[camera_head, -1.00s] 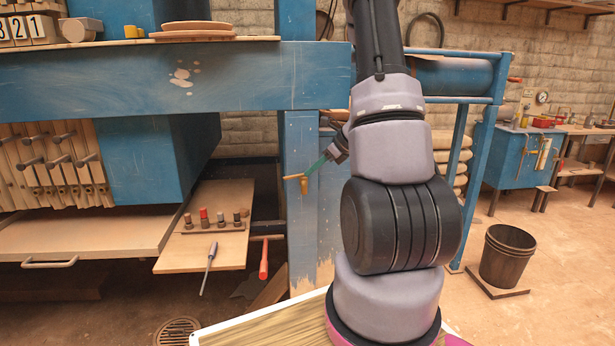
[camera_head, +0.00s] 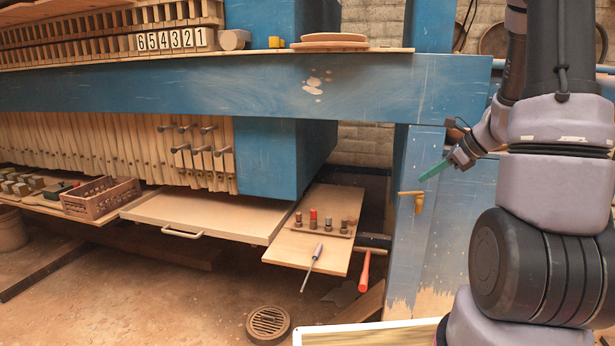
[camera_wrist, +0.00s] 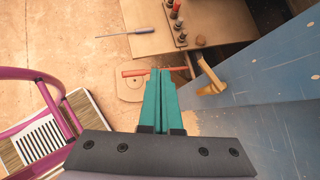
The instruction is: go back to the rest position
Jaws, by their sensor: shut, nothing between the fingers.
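My gripper (camera_head: 435,170) shows at the right in the head view, beside the blue post (camera_head: 440,225) of the press and above a yellow handle (camera_head: 417,201) on it. In the wrist view my gripper's green fingers (camera_wrist: 161,85) are together with nothing between them. They point down toward the floor. The yellow handle also shows in the wrist view (camera_wrist: 210,82), to the right of the fingertips. My arm fills the right side of the head view.
A wooden shelf (camera_head: 290,250) holds several small pegs and a screwdriver (camera_head: 311,267). A red-handled hammer (camera_head: 364,272) is beside it. A pull-out tray (camera_head: 215,215), a wooden crate (camera_head: 103,197) and a floor drain (camera_head: 268,323) are further left. The floor in front of the press is mostly clear.

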